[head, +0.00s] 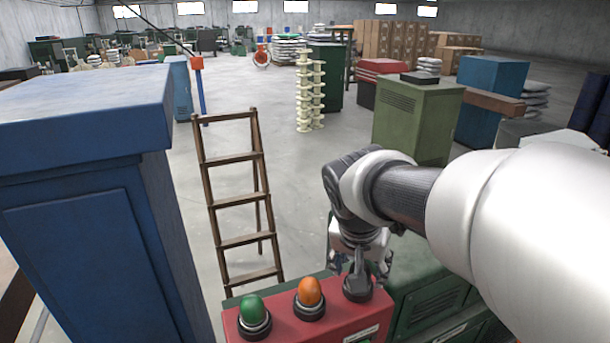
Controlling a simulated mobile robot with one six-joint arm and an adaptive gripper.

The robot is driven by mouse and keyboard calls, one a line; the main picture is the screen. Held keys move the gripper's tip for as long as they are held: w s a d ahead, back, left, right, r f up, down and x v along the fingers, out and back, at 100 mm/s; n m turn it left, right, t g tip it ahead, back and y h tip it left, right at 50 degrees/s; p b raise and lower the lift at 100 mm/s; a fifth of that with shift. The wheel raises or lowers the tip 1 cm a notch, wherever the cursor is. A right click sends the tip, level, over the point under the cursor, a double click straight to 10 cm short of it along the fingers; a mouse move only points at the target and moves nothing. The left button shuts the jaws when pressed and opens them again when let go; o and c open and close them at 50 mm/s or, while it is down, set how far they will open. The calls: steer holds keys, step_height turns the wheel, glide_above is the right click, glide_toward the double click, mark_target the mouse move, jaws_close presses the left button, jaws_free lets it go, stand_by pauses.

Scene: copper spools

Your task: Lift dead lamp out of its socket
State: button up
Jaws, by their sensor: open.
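A red box (290,332) at the bottom of the head view carries a row of three lamps. A green lamp (252,308) is on the left and an orange lamp (310,291) is in the middle, each upright in a dark round socket. On the right is a dark grey, unlit lamp (358,286) in its socket. My gripper (360,270) points down right over the dark lamp. It is open, with one finger on each side of the lamp's upper part. I cannot tell whether the fingers touch it.
A tall blue cabinet (80,220) stands close on the left. A wooden ladder (240,205) stands behind the red box. A dark green cabinet (435,305) is right of the box, under my arm. Open floor (300,180) lies beyond the ladder.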

steer(key=shift+w+d+f, duration=0.1)
steer(key=shift+w+f, duration=0.05)
steer(key=shift+f, duration=0.3)
steer(key=shift+c, duration=0.2)
steer(key=c, duration=1.1)
